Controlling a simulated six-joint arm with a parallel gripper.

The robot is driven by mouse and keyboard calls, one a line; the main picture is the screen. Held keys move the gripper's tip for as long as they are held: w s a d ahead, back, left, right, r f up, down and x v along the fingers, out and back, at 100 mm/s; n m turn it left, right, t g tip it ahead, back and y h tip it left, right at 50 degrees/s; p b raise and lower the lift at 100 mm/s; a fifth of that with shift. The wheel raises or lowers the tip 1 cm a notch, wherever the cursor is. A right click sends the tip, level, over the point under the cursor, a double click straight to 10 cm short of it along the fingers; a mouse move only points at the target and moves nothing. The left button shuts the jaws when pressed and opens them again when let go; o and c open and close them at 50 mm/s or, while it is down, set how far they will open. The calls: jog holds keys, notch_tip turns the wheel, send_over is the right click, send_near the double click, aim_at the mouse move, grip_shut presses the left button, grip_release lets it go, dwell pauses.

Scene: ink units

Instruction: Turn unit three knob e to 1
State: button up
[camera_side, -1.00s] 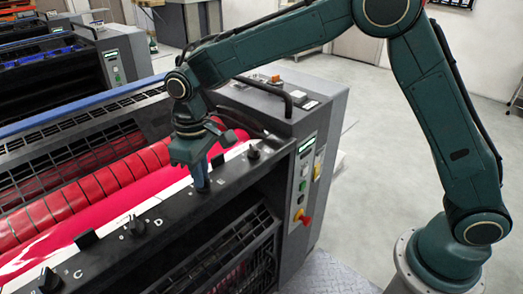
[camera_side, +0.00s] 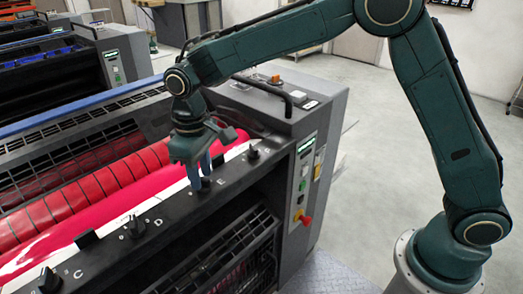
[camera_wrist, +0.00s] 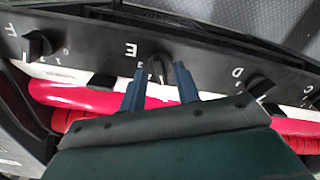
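Knob E (camera_side: 205,185) is a black knob on the unit's black top rail, beside the white letter E. In the wrist view, knob E (camera_wrist: 158,66) stands at the fingertips, between the two blue-grey fingers. A small light mark shows on it, but its exact setting is hard to read; the printed digits beside it are partly hidden. My gripper (camera_wrist: 158,78) is open, with a finger on each side of the knob and visible room between them. In the side view my gripper (camera_side: 201,178) points down just above the knob. Contact cannot be told.
Knob D (camera_side: 136,226) and knob C (camera_side: 49,280) lie along the rail to the left; knob F (camera_side: 252,152) lies to the right. Red rollers (camera_side: 90,190) run behind the rail. A grey control cabinet (camera_side: 300,165) with a red-and-yellow switch stands at the right end.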

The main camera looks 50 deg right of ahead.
aim_at(202, 179)
notch_tip(202, 179, up, 13)
jog(key=shift+r, duration=0.15)
dwell(0.4)
jog(key=s+d+r+m+t, duration=0.1)
jog(key=s+d+r, duration=0.2)
jog(key=s+d, duration=0.35)
jog(key=s+d+r+m+t, duration=0.1)
jog(key=s+d+r+t, duration=0.15)
jog(key=s+d, duration=0.4)
jog(key=s+d+f+m+t, duration=0.1)
jog(key=s+d+f, duration=0.2)
jog(key=s, duration=0.4)
jog(key=s+d+f+m+t, duration=0.1)
jog(key=s+d+f+m, duration=0.1)
jog(key=s+d, duration=0.3)
jog(key=s+f, duration=0.1)
jog(key=s, duration=0.2)
jog(key=shift+f, duration=0.25)
